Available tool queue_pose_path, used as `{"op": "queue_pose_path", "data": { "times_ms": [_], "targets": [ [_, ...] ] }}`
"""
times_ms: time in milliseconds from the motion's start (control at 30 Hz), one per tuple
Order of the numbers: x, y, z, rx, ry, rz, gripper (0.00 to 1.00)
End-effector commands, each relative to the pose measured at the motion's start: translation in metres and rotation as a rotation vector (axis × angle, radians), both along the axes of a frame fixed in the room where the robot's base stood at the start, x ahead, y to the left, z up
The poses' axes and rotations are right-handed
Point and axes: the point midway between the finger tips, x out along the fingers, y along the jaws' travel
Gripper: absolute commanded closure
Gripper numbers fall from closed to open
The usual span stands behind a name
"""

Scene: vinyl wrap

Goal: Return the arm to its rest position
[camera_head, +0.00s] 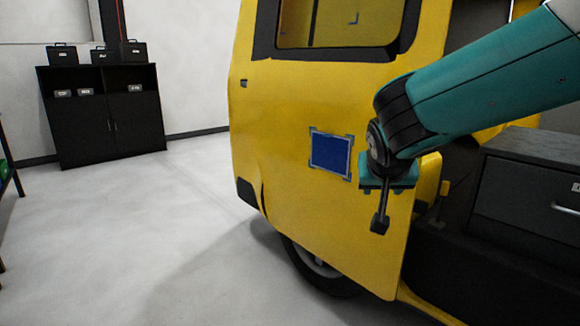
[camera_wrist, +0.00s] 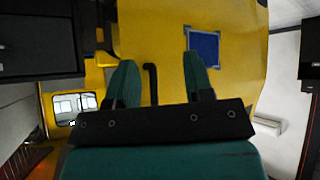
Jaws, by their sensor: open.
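My teal arm (camera_head: 490,80) reaches in from the right in the head view. My gripper (camera_head: 380,222) hangs in front of the yellow vehicle door (camera_head: 290,200), right of and below a blue rectangular panel (camera_head: 330,154) on that door. In the wrist view my gripper (camera_wrist: 160,85) shows two teal fingers spread apart with nothing held between them. The blue panel (camera_wrist: 204,48) is beyond the right finger there, lying on the yellow door (camera_wrist: 240,75). A dark bent handle (camera_wrist: 150,82) shows between the fingers, on the door's surface.
A black cabinet (camera_head: 105,112) with several boxes on top stands against the back wall. A dark drawer unit (camera_head: 530,190) sits in the vehicle at right, below my arm. A wheel (camera_head: 320,270) is under the door. The grey floor at left (camera_head: 120,220) is clear.

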Motion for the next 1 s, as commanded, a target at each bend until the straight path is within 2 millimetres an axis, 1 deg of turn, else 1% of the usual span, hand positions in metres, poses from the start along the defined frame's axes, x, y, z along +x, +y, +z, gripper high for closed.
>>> {"op": "queue_pose_path", "data": {
  "times_ms": [33, 67, 100, 167, 200, 267, 300, 367, 400, 533, 600, 767, 867, 967, 1000],
  "targets": [
    [-0.033, 0.001, -0.007, 0.040, 0.102, 0.087, 0.52],
    [-0.053, 0.005, -0.013, 0.063, 0.166, 0.147, 0.52],
    [-0.081, 0.011, -0.019, 0.090, 0.244, 0.230, 0.52],
    [-0.122, 0.019, -0.026, 0.125, 0.344, 0.349, 0.52],
    [-0.146, 0.023, -0.030, 0.143, 0.399, 0.421, 0.52],
    [-0.181, 0.030, -0.034, 0.169, 0.469, 0.520, 0.52],
    [-0.202, 0.033, -0.036, 0.183, 0.508, 0.582, 0.52],
    [-0.233, 0.037, -0.037, 0.202, 0.559, 0.673, 0.52],
    [-0.252, 0.040, -0.038, 0.214, 0.590, 0.729, 0.52],
    [-0.313, 0.045, -0.040, 0.245, 0.675, 0.913, 0.52],
    [-0.309, 0.046, -0.010, 0.243, 0.674, 0.910, 0.52],
    [-0.308, 0.046, 0.031, 0.243, 0.674, 0.908, 0.52],
    [-0.308, 0.046, 0.061, 0.244, 0.672, 0.907, 0.52],
    [-0.307, 0.046, 0.097, 0.244, 0.672, 0.907, 0.52],
    [-0.307, 0.046, 0.113, 0.244, 0.672, 0.906, 0.52]
  ]
}}
